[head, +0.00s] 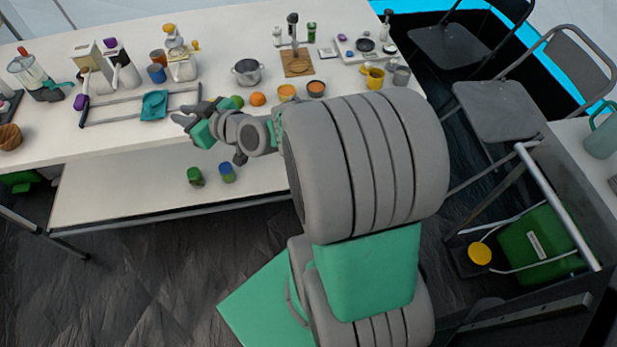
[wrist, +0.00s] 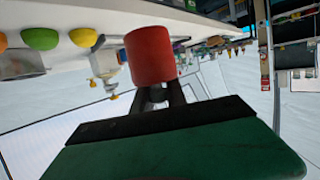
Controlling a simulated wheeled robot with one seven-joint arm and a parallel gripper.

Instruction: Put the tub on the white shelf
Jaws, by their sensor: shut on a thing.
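My gripper (head: 181,118) is near the front edge of the white table in the head view. In the wrist view, the gripper's fingers (wrist: 163,97) are shut on a red cylindrical tub (wrist: 151,55). I cannot make out the tub in the head view. The white shelf (head: 110,190) is the lower surface under the table. A green jar (head: 195,176) and a blue jar (head: 227,172) stand on it, toward its right.
The shelf's left and middle are clear. Folding chairs (head: 495,110) stand to the right.

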